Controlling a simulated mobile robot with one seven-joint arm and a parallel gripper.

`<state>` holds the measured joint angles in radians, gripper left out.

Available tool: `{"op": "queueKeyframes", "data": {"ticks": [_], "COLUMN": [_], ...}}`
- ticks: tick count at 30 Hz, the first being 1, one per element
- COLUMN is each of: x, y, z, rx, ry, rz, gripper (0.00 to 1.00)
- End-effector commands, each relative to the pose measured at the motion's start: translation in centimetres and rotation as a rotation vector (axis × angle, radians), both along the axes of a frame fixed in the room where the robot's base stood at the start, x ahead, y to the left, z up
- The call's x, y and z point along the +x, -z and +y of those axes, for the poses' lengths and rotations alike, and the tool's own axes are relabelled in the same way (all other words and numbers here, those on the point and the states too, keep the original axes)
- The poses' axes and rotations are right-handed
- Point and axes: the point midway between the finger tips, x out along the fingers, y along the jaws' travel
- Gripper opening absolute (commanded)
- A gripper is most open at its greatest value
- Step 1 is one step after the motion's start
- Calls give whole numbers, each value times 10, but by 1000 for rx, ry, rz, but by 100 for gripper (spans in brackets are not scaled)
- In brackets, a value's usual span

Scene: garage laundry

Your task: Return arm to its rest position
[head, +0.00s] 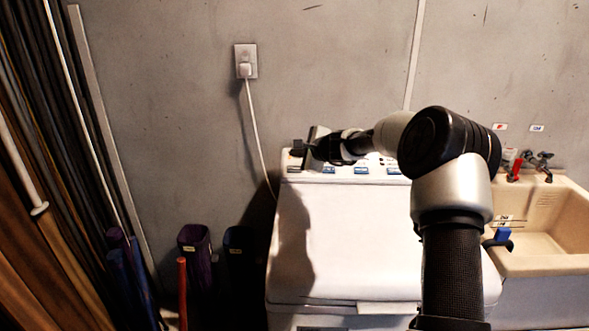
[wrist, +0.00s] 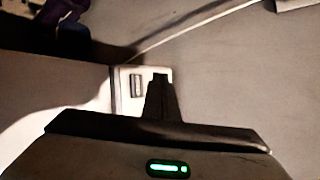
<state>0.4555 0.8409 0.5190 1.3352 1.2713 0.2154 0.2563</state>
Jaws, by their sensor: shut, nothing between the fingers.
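My arm reaches up from the lower right in the head view and bends left over the back of a white washing machine (head: 350,240). My gripper (head: 298,148) is at the left end of the machine's control panel (head: 377,168); I cannot tell whether it touches the panel. In the wrist view, my gripper (wrist: 160,82) is shut with nothing held, its fingers together in front of a white panel corner (wrist: 124,100) with a dark button (wrist: 136,86). My forearm hides part of the machine's right side.
A beige sink (head: 550,262) with a red-handled tap (head: 516,168) stands at the right. A wall outlet (head: 246,62) has a white cord (head: 260,135) running down behind the machine. Purple (head: 193,248) and dark (head: 238,250) bins stand left. The wall is close behind my gripper.

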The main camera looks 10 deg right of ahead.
Motion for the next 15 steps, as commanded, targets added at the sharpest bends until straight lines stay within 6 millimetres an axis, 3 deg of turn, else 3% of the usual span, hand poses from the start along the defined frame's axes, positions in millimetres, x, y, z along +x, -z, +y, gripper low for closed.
{"op": "queueKeyframes", "data": {"ticks": [11, 15], "x": [0, -8], "y": [0, -12], "z": [0, 12], "rx": [-1, -46], "ry": [0, -44], "rz": [0, -14], "gripper": [0, 0]}}
